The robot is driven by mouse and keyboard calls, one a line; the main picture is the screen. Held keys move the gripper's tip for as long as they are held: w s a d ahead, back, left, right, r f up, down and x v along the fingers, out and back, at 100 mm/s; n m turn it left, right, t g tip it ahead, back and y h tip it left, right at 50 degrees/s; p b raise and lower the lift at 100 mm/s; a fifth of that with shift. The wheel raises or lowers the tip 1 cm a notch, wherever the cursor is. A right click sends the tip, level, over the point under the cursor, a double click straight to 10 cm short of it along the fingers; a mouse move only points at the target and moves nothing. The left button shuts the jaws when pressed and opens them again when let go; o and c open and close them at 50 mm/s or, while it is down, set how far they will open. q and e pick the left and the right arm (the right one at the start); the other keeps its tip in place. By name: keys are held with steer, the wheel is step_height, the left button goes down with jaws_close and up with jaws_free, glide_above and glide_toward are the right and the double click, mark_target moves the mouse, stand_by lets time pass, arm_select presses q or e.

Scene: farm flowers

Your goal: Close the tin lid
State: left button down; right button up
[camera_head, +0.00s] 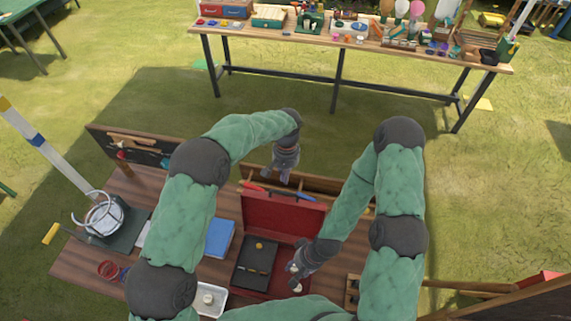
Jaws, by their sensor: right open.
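The red tin (272,294) sits on the brown table with its lid (284,214) raised upright at the back. A black tray (254,266) with a small round brown item and a thin item lies at the tin's left side. My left gripper (275,177) is above and behind the raised lid's top edge, pointing down; its fingers look apart and nothing shows between them. My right gripper (295,283) is open, low over the right part of the tin, in front of the lid.
A blue book (219,238) lies left of the tin, with a white tray (210,300) in front of it. A wooden divided rack (318,184) stands behind the lid. A metal pot (104,216) stands far left. A second, cluttered table (345,45) is farther back, across grass.

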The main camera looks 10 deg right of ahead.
arm_select(q)
steer(key=shift+s+a+r+p, duration=0.2)
steer(key=shift+s+r, duration=0.1)
steer(key=shift+s, duration=0.25)
steer(key=shift+s+a+r+p, duration=0.15)
steer(key=shift+s+a+r, duration=0.1)
steer(key=shift+s, duration=0.35)
steer(key=shift+s+a+r+p, duration=0.2)
steer(key=shift+s+r, duration=0.1)
steer(key=shift+s, duration=0.25)
steer(key=shift+s+r, duration=0.1)
